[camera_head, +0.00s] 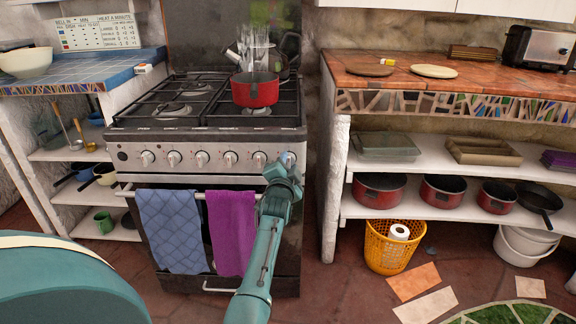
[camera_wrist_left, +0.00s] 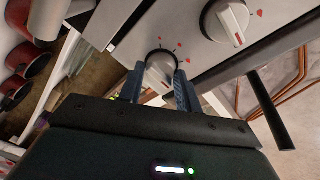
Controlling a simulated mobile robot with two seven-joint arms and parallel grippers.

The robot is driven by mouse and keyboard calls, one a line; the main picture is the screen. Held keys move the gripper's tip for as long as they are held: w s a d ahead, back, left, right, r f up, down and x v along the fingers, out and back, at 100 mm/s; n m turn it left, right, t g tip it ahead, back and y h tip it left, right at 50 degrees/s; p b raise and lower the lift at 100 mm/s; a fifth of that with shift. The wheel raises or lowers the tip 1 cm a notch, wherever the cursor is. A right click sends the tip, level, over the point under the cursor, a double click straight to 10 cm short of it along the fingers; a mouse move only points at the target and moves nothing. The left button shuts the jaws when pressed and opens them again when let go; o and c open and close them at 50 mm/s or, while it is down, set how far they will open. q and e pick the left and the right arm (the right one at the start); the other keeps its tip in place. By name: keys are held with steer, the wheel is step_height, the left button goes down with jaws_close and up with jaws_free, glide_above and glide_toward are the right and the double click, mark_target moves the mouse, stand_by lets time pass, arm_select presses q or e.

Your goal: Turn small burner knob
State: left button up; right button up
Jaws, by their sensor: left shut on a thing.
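The stove (camera_head: 130,140) has a front panel with a row of several white knobs; one of them is the white knob (camera_head: 260,159) just left of my gripper. My left gripper (camera_head: 285,163) is at the right end of this row and mostly covers the rightmost knob. In the left wrist view, my left gripper (camera_wrist_left: 160,78) has one blue finger on each side of a knob (camera_wrist_left: 159,68) and is shut on it. The fingers hide part of this knob. A neighbouring knob (camera_wrist_left: 228,20) with red marks shows above right. My right gripper is not in view.
A red pot (camera_head: 255,92) stands on the right burners. A rail (camera_head: 135,191) below the knobs carries a blue towel (camera_head: 171,230) and a purple towel (camera_head: 231,230) beside my arm. Shelves with red pots (camera_head: 379,189) stand to the right.

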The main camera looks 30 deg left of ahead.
arm_select(q)
steer(key=n, duration=0.3)
steer(key=shift+n+p, duration=0.35)
steer(key=shift+n, duration=0.05)
steer(key=n, duration=0.3)
steer(key=shift+n+y, duration=0.4)
steer(key=n+p, duration=0.1)
steer(key=n, duration=0.3)
steer(key=shift+n+t+y, duration=0.3)
steer(key=shift+y, duration=0.1)
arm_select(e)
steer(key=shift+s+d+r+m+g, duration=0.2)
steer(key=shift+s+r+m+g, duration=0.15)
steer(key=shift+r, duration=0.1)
arm_select(q)
steer(key=shift+a+n, duration=0.1)
steer(key=shift+n, duration=0.2)
steer(key=o, duration=1)
steer(key=shift+f, duration=0.1)
steer(key=shift+c, duration=0.2)
